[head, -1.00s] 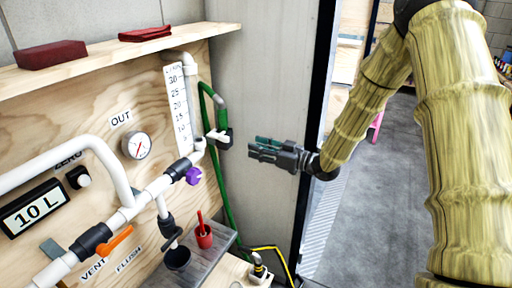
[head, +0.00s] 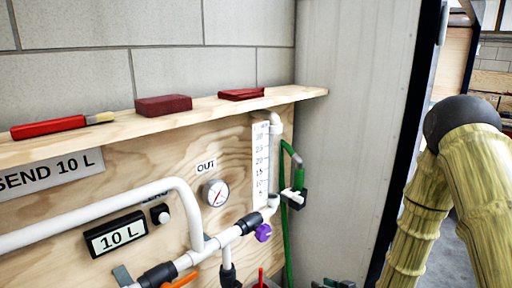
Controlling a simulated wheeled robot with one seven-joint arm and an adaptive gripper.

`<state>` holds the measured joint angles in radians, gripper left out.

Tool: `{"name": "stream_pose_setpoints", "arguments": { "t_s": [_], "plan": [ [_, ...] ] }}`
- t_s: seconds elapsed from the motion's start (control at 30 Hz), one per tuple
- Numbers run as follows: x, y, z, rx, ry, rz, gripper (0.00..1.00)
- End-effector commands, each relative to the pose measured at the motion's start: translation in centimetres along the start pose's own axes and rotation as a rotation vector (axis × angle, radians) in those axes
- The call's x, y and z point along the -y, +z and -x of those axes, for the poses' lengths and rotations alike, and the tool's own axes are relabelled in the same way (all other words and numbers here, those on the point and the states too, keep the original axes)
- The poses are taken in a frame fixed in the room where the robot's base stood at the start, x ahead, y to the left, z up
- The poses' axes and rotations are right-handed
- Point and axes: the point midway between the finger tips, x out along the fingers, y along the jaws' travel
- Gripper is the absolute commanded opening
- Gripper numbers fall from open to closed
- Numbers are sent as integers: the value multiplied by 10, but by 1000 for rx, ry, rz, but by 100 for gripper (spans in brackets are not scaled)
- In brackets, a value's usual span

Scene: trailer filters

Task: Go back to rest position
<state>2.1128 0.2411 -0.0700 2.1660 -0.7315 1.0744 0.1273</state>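My gripper (head: 334,284) shows only as a dark and teal sliver at the bottom edge of the head view, in front of the pale wall panel. Its fingers are cut off by the frame, so I cannot tell whether it is open or shut. My yellow-sleeved arm fills the right side. The elbow is bent at a dark joint near the top. The green hose (head: 287,222) hangs left of the gripper beside the white pipe and level scale (head: 261,165).
A wooden shelf (head: 215,105) holds a red-handled brush (head: 48,127), a dark red block (head: 163,105) and a folded red cloth (head: 242,94). Below are white pipes (head: 100,208), a gauge (head: 216,193), a purple valve knob (head: 263,233) and a 10 L display (head: 115,234). A doorway opens at right.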

Motion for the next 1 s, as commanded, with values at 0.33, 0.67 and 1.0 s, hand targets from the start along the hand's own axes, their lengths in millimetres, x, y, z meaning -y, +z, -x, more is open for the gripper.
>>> {"name": "stream_pose_setpoints", "arguments": {
  "t_s": [0.33, 0.67, 1.0],
  "plan": [
    [30, 160, 33, 347, 159, -138, 36],
    [70, 288, 108, 684, 299, -243, 36],
    [107, 365, 189, 949, 403, -309, 36]
  ]
}}
